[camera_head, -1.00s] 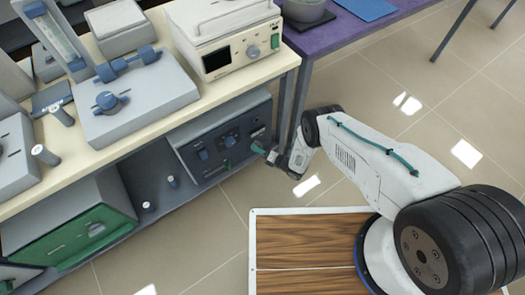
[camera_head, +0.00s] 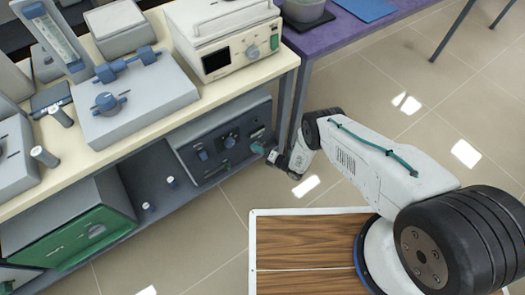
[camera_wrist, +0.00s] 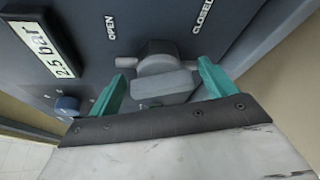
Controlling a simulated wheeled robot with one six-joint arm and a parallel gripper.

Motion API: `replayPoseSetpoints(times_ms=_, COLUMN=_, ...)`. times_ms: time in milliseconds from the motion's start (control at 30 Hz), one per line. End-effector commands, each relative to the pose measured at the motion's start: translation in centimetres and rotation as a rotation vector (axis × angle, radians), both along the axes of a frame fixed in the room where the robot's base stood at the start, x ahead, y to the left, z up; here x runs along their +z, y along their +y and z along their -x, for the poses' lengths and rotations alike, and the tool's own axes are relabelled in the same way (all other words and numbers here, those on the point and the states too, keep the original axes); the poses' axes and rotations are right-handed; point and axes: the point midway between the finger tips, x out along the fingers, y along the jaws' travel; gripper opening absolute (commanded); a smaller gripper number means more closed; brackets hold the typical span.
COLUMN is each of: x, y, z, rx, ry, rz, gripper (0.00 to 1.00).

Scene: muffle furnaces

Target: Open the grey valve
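The grey valve (camera_wrist: 163,88) is on a dark front panel in the wrist view, a round body with a flat bar handle. The word OPEN is printed to its upper left and CLOSED to its upper right. My gripper (camera_wrist: 160,90) has teal fingers, one on each side of the handle, with visible gaps. It is open, and I see no clear contact. In the head view my gripper (camera_head: 262,150) is at the right end of the panel of the grey unit (camera_head: 217,172) on the lower shelf. The valve is too small to make out there.
A blue knob (camera_wrist: 67,104) and a "2.5 bar" label (camera_wrist: 48,47) are left of the valve on the panel. Above is the bench top (camera_head: 180,121), with instruments on it. A green-fronted furnace (camera_head: 80,237) stands to the left. The floor in front is clear.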

Motion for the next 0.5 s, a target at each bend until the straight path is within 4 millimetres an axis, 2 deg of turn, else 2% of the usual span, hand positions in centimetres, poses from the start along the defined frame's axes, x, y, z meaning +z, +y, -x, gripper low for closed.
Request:
replayPoseSetpoints(times_ms=167, x=0.0, y=-0.6, z=0.4, rx=-0.001, ry=0.002, rz=0.001, gripper=0.84)
replayPoseSetpoints(times_ms=500, x=0.9, y=-5.1, z=3.4, rx=0.0, ry=0.001, rz=0.0, gripper=0.84)
